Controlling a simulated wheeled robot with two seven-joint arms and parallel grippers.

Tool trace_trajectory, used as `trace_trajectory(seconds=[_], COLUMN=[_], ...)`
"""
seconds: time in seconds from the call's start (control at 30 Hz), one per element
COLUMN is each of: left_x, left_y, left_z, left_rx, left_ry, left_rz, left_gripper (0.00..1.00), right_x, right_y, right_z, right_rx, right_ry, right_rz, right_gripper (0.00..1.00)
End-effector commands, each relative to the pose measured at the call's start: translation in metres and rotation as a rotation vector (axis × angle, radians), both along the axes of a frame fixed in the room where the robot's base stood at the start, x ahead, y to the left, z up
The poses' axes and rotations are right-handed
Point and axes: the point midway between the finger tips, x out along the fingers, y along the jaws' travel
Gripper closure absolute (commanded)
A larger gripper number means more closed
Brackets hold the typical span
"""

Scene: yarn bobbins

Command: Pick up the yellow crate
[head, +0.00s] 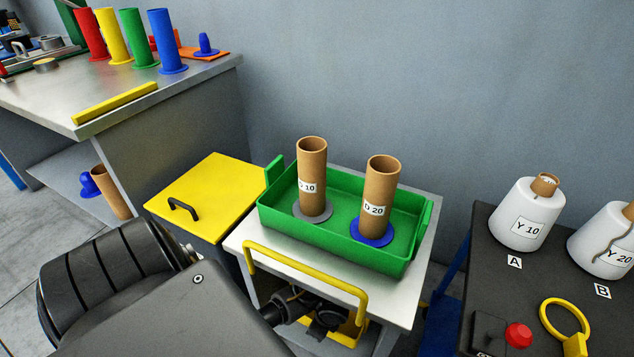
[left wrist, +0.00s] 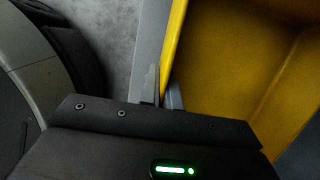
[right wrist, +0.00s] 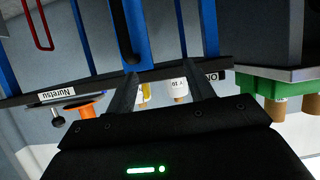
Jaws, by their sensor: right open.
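The yellow crate (left wrist: 245,70) fills the right side of the left wrist view, its side wall running up the middle. In the head view only a small yellow part (head: 347,331) shows under the trolley top; dark parts and the yellow handle hide much of the rest. My left gripper (left wrist: 164,93) has one finger on each side of the crate's wall, close together against it. My right gripper (right wrist: 163,85) is open with nothing between its fingers, away from the crate, and is not seen in the head view.
A green crate (head: 420,258) with two brown bobbin tubes stands on the trolley top, behind a yellow handle (head: 300,268). A yellow-lidded bin (head: 215,185) is to its left. A dark table (head: 480,270) with white yarn cones is at the right.

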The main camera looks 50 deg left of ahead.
Motion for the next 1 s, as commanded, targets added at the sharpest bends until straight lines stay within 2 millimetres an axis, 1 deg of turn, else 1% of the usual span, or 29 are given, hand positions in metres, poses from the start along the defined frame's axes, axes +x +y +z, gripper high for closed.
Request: trace_trajectory(seconds=[0.03, 0.1, 0.2, 0.3, 0.4, 0.53, 0.6, 0.77, 0.8, 1.0], left_x=[0.001, 0.001, 0.001, 0.001, 0.0, 0.0, -0.017, -0.053, -0.063, -0.114], left_y=[-0.001, -0.001, 0.0, 0.0, -0.001, 0.0, -0.005, -0.017, -0.02, -0.039], left_z=[0.012, 0.021, 0.032, 0.041, 0.055, 0.069, 0.065, 0.065, 0.064, 0.063], left_rx=[-0.001, -0.002, -0.001, -0.001, -0.001, -0.001, 0.001, 0.001, 0.002, 0.0], left_ry=[-0.002, -0.004, -0.002, -0.002, -0.002, -0.002, 0.002, 0.002, 0.003, 0.001], left_rz=[0.002, 0.002, 0.002, 0.002, 0.003, 0.003, -0.003, -0.003, -0.003, -0.004], left_gripper=[1.0, 1.0, 1.0, 1.0, 1.0, 1.0, 1.0, 1.0, 1.0, 1.0], right_x=[-0.006, -0.018, -0.04, -0.062, -0.081, -0.104, -0.102, -0.098, -0.097, -0.095], right_y=[-0.011, -0.027, -0.047, -0.064, -0.076, -0.09, -0.089, -0.088, -0.088, -0.087], right_z=[-0.007, -0.025, -0.044, -0.058, -0.072, -0.085, -0.094, -0.106, -0.108, -0.114], right_rx=[-0.032, -0.078, -0.132, -0.173, -0.204, -0.233, -0.234, -0.235, -0.235, -0.235], right_ry=[0.088, 0.221, 0.4, 0.554, 0.688, 0.838, 0.839, 0.842, 0.842, 0.842], right_rz=[-0.027, -0.064, -0.111, -0.152, -0.181, -0.214, -0.212, -0.209, -0.209, -0.209], right_gripper=[0.47, 0.47, 0.47, 0.47, 0.47, 0.47, 0.47, 0.47, 0.47, 0.47])
